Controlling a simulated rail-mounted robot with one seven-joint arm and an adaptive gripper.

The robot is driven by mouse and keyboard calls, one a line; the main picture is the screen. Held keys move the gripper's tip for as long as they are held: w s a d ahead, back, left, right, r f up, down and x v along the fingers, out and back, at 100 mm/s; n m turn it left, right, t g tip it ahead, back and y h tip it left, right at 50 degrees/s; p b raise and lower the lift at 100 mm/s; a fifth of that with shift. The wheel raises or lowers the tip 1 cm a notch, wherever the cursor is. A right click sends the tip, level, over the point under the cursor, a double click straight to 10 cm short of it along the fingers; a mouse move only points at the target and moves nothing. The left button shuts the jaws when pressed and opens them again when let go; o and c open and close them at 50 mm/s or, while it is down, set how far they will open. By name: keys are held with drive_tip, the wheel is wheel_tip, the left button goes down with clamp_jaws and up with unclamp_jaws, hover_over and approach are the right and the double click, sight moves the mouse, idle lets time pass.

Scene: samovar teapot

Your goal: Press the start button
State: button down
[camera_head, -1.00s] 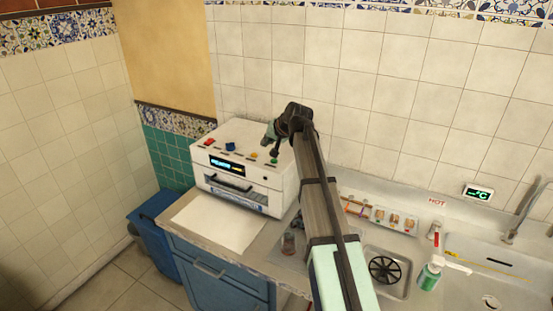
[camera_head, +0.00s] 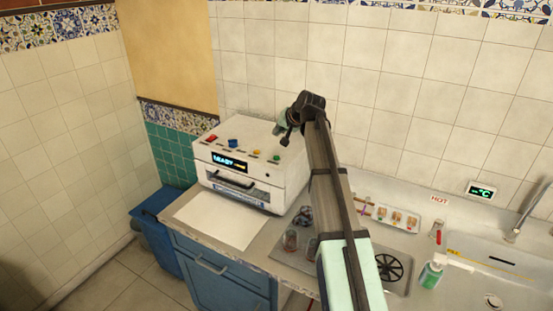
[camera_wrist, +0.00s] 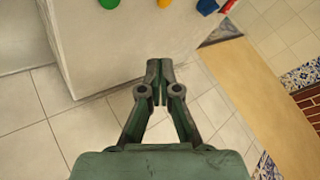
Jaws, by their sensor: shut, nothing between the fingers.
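A white boxy machine (camera_head: 245,197) stands on the counter at the back. Its sloped top carries a row of coloured buttons: red (camera_head: 212,138), blue (camera_head: 233,143), yellow (camera_head: 256,153) and green (camera_head: 275,159). Their labels are too small to read, so I cannot tell which is start. The lit display (camera_head: 229,161) shows text like "READY". My gripper (camera_head: 280,130) is shut and empty, above the machine's right end near the green button and apart from it. In the wrist view, the shut fingertips (camera_wrist: 159,66) lie below the green (camera_wrist: 109,3), yellow (camera_wrist: 164,2) and blue (camera_wrist: 207,5) buttons.
A white sheet (camera_head: 222,219) lies on the counter before the machine. Small glasses (camera_head: 290,240) stand to its right. A tray of small items (camera_head: 398,218), a soap bottle (camera_head: 432,272) and a sink (camera_head: 490,270) are further right. The tiled wall (camera_head: 290,70) is close behind my arm.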

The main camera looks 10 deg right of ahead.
sight(278, 157)
drive_tip(key=shift+f+b, duration=1.65)
drive_tip(key=shift+f, duration=2.15)
drive_tip(key=shift+f, duration=0.45)
drive_tip(key=shift+f+b, duration=0.4)
drive_tip(key=shift+b, duration=0.05)
drive_tip(key=shift+r, duration=0.15)
drive_tip(key=shift+r+p, duration=0.45)
drive_tip(key=shift+r, duration=0.25)
drive_tip(key=shift+r, duration=0.1)
drive_tip(key=shift+r+p, duration=1.15)
drive_tip(key=shift+r, duration=1.3)
